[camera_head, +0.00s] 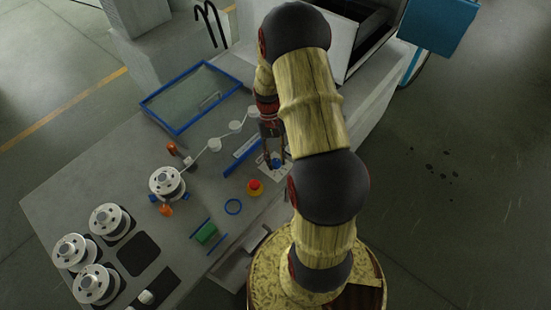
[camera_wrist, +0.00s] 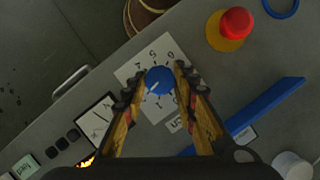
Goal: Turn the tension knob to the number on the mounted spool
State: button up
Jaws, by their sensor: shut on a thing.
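The tension knob (camera_wrist: 159,80) is a round blue knob with a white pointer mark, aimed towards the lower left in the wrist view. It sits on a white dial plate (camera_wrist: 134,70) with black numbers around it; some numbers are covered by my fingers. My gripper (camera_wrist: 156,83) has one finger on each side of the knob and is shut on it. The knob also shows small in the head view (camera_head: 276,163), under my gripper (camera_head: 275,158). The mounted spool (camera_head: 166,182) is silver-white and stands on the bench; its number is too small to read.
Several loose spools (camera_head: 72,252) stand at the bench's front left. A red emergency button (camera_wrist: 236,24) on a yellow base, a blue ring (camera_wrist: 281,6) and a blue bar (camera_wrist: 264,104) lie near the knob. A blue-framed panel (camera_head: 192,96) is at the back.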

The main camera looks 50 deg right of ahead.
dwell(0.4)
jog(key=o, duration=1.1)
jog(key=shift+o, duration=0.2)
jog(key=v, duration=1.2)
